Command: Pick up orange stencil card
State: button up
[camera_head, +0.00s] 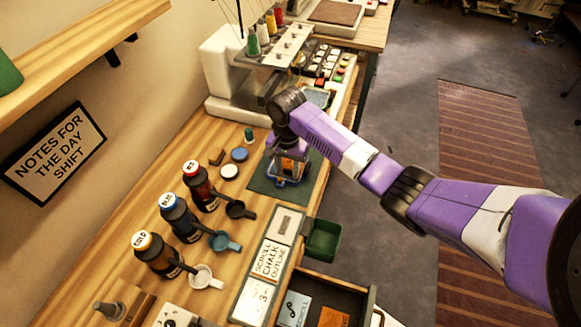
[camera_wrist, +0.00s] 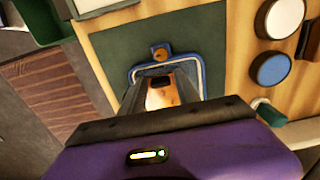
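An orange card (camera_head: 333,317) lies in the open drawer at the bottom of the head view, cut off by the picture edge. A light blue-grey card with a dark swirl (camera_head: 294,309) lies left of it in the drawer. My gripper (camera_head: 288,172) is away from the drawer, low over a dark green mat (camera_head: 263,183). In the wrist view its fingers (camera_wrist: 163,92) point down at a blue-and-white frame (camera_wrist: 203,61) with a brass screw. A tan-orange patch shows between the fingers. I cannot tell whether they hold anything.
The open drawer (camera_head: 370,297) juts out at the bench front, near a green bin (camera_head: 323,239). Paint bottles (camera_head: 180,217) with scoops stand left. A sewing machine (camera_head: 225,70) stands behind. Clear floor (camera_head: 372,235) lies right of the bench.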

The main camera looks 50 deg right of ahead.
grip_shut()
jog(key=shift+r, duration=0.1)
